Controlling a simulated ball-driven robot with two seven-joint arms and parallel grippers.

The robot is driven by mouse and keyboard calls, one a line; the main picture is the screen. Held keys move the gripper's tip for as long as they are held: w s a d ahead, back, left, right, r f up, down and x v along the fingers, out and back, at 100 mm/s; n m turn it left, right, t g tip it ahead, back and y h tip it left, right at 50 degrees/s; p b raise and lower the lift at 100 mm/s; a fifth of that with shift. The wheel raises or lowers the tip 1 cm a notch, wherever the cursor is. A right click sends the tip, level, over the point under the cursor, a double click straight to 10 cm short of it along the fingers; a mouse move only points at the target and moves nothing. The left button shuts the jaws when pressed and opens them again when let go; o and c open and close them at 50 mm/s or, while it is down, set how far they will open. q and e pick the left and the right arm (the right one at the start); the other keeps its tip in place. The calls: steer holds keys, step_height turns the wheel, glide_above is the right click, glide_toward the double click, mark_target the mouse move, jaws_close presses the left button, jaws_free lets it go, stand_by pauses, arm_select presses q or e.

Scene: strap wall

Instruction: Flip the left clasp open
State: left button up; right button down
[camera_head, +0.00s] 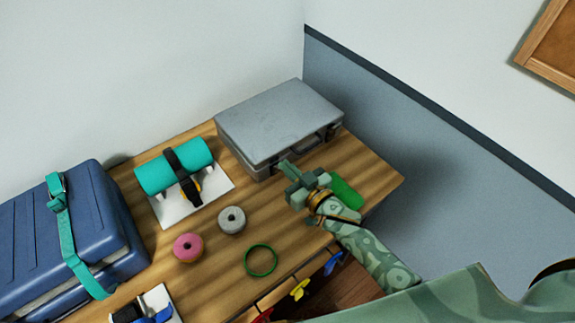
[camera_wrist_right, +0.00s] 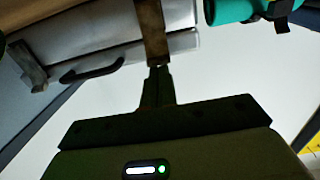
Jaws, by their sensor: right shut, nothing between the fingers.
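A grey metal case (camera_head: 280,115) lies closed at the back of the wooden table. Its left clasp (camera_wrist_right: 152,30), a brownish metal strip, crosses the seam of the case in the right wrist view. In the head view this clasp is mostly hidden by my right gripper (camera_head: 284,166). In the right wrist view the right gripper (camera_wrist_right: 157,68) is shut and empty, its tips at the clasp's end; I cannot tell whether they touch. The case's right clasp (camera_wrist_right: 28,65) and dark handle (camera_wrist_right: 92,70) lie further left there. My left gripper is not in view.
A blue suitcase (camera_head: 100,205), a pink ring (camera_head: 187,247), a grey ring (camera_head: 232,220) and a green hoop (camera_head: 261,260) are nearer. A green object (camera_head: 347,195) lies beside my right gripper.

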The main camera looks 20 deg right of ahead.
step_height(320, 180, up, 5)
steer(key=p, duration=0.5)
steer(key=s+d+f+b, duration=0.1)
steer(key=s+d+f, duration=0.2)
steer(key=s, duration=0.5)
steer(key=shift+s+d, duration=0.25)
steer(key=shift+s, duration=0.05)
steer(key=shift+f, duration=0.1)
